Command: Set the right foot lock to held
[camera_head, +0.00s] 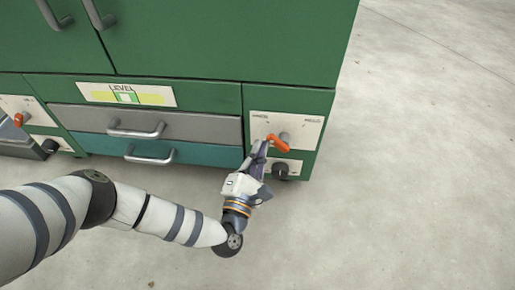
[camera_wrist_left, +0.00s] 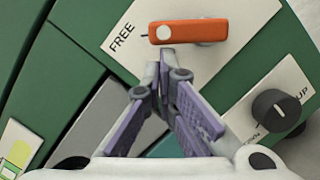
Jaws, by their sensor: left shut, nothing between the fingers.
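The right foot lock is an orange lever (camera_head: 278,143) on a pale plate (camera_head: 305,127) at the right of the green machine front. In the left wrist view the orange lever (camera_wrist_left: 190,31) lies nearly level, its white-dotted end beside the word FREE. The other label is too small to read in the head view. My left gripper (camera_head: 264,146) is at the lever's left end in the head view. In the wrist view its purple fingers (camera_wrist_left: 162,68) are shut and empty, tips just below the dotted end. Contact cannot be told. My right gripper is not in view.
A black knob (camera_head: 280,170) sits below the lever; it also shows in the wrist view (camera_wrist_left: 275,110). Left are a grey drawer (camera_head: 195,125) and a teal drawer (camera_head: 210,156) with bar handles. Another orange lever (camera_head: 19,119) is at far left. Floor at right is clear.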

